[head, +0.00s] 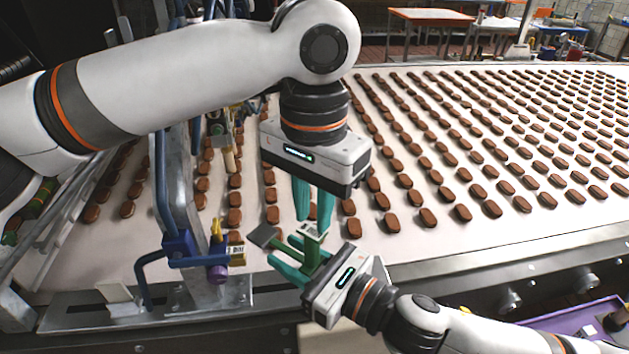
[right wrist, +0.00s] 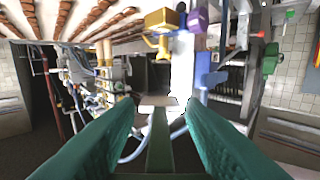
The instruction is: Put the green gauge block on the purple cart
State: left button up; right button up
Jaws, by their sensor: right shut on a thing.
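The green gauge block (head: 312,258) is a dark green piece with a pale, marked end. My right gripper (head: 290,262) is shut on it, with its teal fingers pointing left. In the right wrist view the block (right wrist: 160,153) lies between the two fingers. My left gripper (head: 312,217) points down just above the block's pale end. Its two fingers show a narrow gap; whether they touch the block is unclear. The purple cart (head: 566,324) is at the lower right corner, partly cut off by the frame and beside my right arm.
A wide conveyor (head: 400,250) full of brown biscuits fills the middle and right. A blue and grey bracket with a yellow piece (head: 237,252) and a purple knob (head: 217,273) stands left of my grippers. A dark item (head: 617,318) stands on the cart's right side.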

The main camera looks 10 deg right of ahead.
aim_at(314, 250)
pick_arm(q)
notch_tip(314, 250, down, 8)
jog(key=shift+f, duration=0.1)
dwell(0.4)
grip_shut()
pick_arm(e)
jog(key=shift+r, duration=0.1)
jog(key=o, duration=1.1)
jog(key=shift+o, duration=0.2)
